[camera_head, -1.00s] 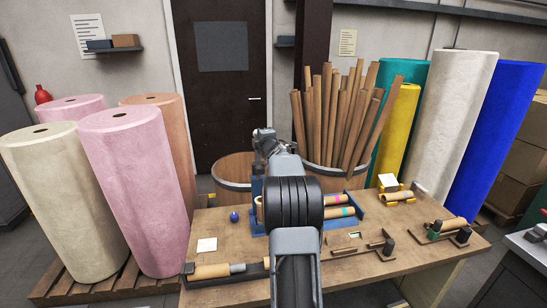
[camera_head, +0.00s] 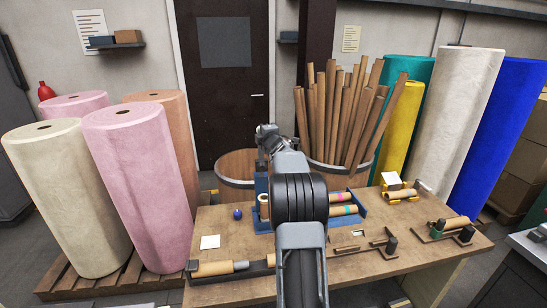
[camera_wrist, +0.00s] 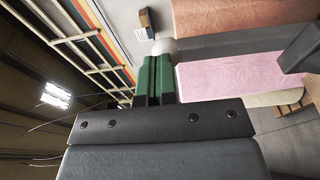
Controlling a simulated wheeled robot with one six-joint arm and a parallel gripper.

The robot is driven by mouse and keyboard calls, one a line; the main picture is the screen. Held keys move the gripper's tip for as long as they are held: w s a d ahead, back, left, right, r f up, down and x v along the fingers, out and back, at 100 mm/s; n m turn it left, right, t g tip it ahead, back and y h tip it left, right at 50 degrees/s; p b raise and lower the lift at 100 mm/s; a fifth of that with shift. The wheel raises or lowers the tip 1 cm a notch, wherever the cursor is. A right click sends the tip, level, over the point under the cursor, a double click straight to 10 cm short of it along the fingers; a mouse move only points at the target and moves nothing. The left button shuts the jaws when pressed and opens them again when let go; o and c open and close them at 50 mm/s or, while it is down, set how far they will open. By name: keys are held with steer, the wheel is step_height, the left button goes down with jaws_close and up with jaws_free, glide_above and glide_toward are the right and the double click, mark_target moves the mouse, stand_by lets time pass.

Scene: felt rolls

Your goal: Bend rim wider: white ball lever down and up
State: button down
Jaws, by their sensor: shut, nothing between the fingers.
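My gripper (camera_wrist: 155,80) shows in the wrist view with its two green fingers shut together, nothing between them. A rounded white thing (camera_wrist: 164,46), possibly the lever's ball, shows just beyond the fingertips; I cannot tell whether they touch it. In the head view my arm reaches over the bench to a blue upright device (camera_head: 262,183), and hides much of it. My wrist is above this device; the fingers are too small and covered to make out there. A tan tube end (camera_head: 263,205) shows at the device's left. I cannot make out the lever's arm.
Large felt rolls (camera_head: 140,190) flank the bench.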

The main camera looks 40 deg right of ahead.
steer(key=r+b+v, duration=0.1)
steer(key=b+v, duration=0.3)
steer(key=v, duration=0.9)
steer(key=shift+s+r, duration=0.2)
steer(key=shift+s, duration=0.2)
